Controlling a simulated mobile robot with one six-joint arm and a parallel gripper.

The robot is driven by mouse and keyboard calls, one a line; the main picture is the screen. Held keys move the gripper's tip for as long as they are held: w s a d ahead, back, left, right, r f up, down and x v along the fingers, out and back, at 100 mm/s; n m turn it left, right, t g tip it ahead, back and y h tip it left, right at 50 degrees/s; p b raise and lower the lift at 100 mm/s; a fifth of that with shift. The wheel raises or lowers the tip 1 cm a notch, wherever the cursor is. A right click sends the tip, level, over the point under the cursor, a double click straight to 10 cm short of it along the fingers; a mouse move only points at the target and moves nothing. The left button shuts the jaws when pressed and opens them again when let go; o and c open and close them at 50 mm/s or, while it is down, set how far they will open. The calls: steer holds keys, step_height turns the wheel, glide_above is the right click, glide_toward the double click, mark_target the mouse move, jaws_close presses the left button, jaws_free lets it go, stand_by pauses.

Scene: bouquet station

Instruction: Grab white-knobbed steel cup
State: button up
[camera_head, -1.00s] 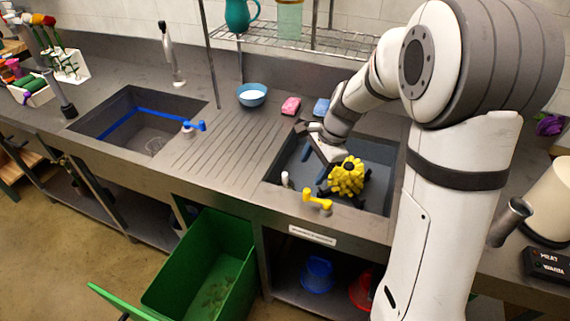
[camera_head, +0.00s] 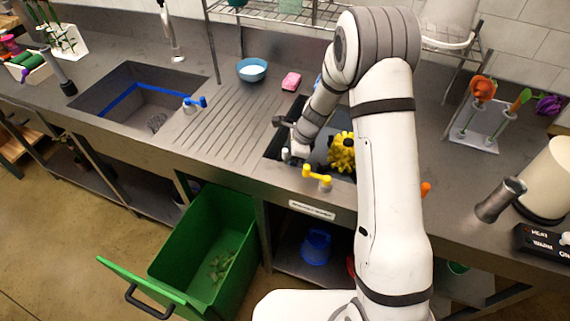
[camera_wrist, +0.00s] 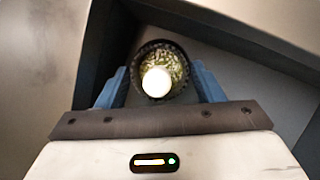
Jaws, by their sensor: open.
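The steel cup (camera_wrist: 179,60) is in the wrist view, seen from above, in a corner of the right sink. It has a round dark ribbed rim, and a round white knob (camera_wrist: 156,82) stands at its middle. My gripper (camera_wrist: 159,75) is open, with one blue finger on each side of the cup. Whether the fingers touch the cup cannot be told. In the head view the white knob (camera_head: 285,154) shows small at the left front of the sink, beside my gripper. The rest of the cup is hidden there.
A yellow knobbly object (camera_head: 341,152) sits in the sink to the right of my gripper. A yellow tap handle (camera_head: 317,177) stands on the front edge. The ribbed drainboard (camera_head: 225,122) to the left is clear. A green bin (camera_head: 205,245) stands below.

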steer(key=shift+a+f, duration=0.1)
steer(key=shift+f, duration=0.2)
steer(key=shift+c, duration=0.3)
steer(key=c, duration=0.7)
